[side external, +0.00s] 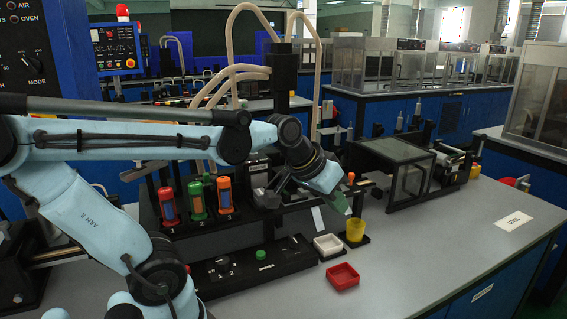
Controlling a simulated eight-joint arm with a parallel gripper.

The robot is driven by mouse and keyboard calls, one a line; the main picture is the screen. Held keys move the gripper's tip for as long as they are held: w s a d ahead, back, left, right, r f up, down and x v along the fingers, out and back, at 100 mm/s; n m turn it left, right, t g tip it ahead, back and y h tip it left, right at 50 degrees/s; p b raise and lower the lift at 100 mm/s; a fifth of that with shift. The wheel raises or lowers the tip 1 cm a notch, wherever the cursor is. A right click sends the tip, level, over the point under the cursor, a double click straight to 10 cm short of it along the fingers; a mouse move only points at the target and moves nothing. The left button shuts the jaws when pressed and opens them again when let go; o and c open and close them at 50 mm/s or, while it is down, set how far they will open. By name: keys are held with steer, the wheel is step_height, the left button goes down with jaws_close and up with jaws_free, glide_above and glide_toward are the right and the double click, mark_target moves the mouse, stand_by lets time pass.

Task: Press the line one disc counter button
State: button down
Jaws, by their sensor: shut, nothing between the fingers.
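My gripper (341,204) is at the end of the pale blue arm, tilted down to the right, over the area of the yellow cup. Its fingers are small in the picture and look shut with nothing held. A black control box (250,272) lies on the table below and left of the gripper. It carries a green button (261,255), a black knob (222,262) with numbers around it, and a small switch (293,242). The labels are too small to read, so I cannot tell which control is the line one disc counter button. My gripper is apart from the box.
Red (168,206), green (197,200) and orange (225,194) holders stand behind the box. A yellow cup (355,231), a white tray (328,246) and a red tray (343,277) lie to its right. A glass-sided machine (405,172) stands behind. The table's right is mostly clear.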

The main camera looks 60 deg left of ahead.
steer(key=w+a+r+n, duration=0.3)
steer(key=a, duration=0.7)
steer(key=w+a+r+n+t+y, duration=0.1)
steer(key=w+a+r+n, duration=0.1)
steer(key=a, duration=0.7)
steer(key=w+a+r+n, duration=0.3)
steer(key=w+a+n, duration=0.1)
steer(key=a, duration=0.6)
steer(key=shift+a+r+t+y, duration=0.35)
steer(key=shift+t+y, duration=0.05)
steer(key=shift+f, duration=4.4)
steer(key=shift+f, duration=0.1)
steer(key=shift+f, duration=0.35)
